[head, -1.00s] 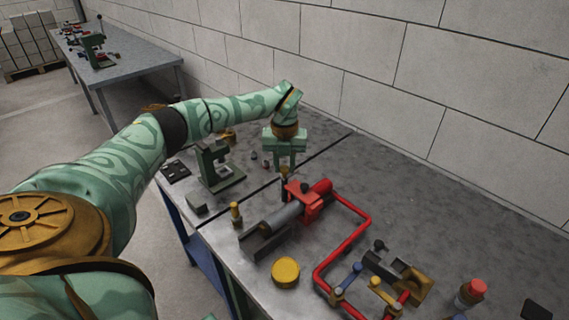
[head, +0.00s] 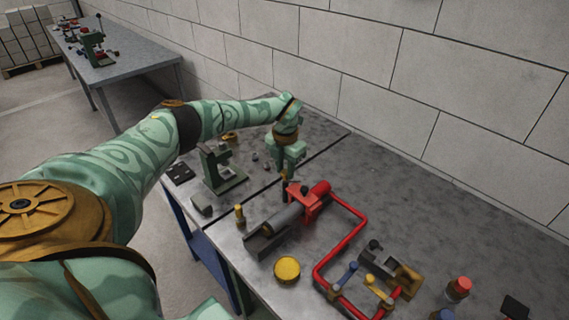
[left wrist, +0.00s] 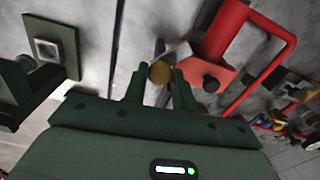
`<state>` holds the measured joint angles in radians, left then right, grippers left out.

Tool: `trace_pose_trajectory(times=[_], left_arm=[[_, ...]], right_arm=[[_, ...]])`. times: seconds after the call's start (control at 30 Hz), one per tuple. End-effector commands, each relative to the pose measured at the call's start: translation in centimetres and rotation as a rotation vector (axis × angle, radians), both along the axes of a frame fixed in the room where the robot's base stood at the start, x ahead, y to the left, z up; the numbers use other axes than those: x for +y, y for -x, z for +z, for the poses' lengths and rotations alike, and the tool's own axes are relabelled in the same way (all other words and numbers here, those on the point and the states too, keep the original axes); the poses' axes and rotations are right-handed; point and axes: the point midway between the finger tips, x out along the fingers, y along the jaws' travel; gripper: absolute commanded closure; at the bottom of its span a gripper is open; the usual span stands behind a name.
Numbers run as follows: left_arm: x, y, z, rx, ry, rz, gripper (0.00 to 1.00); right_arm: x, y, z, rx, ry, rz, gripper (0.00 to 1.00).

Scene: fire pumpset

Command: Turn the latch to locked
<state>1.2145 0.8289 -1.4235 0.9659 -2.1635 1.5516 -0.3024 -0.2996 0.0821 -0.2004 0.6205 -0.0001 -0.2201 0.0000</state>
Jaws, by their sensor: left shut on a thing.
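My left gripper (head: 286,170) points down at the far end of the red and grey pump assembly. In the left wrist view its fingers (left wrist: 159,76) are shut on a small brass knob (left wrist: 160,71), which looks like the latch's handle. A grey plate (left wrist: 176,53) reaches from near the knob toward the red bracket (left wrist: 208,73). In the head view the red bracket (head: 303,199) stands just in front of the gripper, and the knob is largely hidden by the fingers. I cannot read the latch's setting. My right gripper is not in view.
A grey cylinder (head: 283,219) and a red pipe loop (head: 358,236) lie in front and to the right. A green press-like stand (head: 213,167) is to the left. A yellow disc (head: 287,268) lies at the front. The back right of the bench is clear.

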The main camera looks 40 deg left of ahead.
Motion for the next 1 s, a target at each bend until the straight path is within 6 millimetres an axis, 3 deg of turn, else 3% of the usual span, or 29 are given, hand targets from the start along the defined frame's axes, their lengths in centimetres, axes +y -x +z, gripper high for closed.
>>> trace_pose_trajectory(times=[0.6, 1.0], left_arm=[[0.1, -0.1, 0.2, -0.004, 0.0, -0.574, 0.96], [0.1, -0.1, 0.2, -0.004, -0.002, -0.828, 0.96]], right_arm=[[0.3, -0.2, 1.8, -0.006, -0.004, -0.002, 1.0], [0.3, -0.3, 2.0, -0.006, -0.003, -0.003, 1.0]])
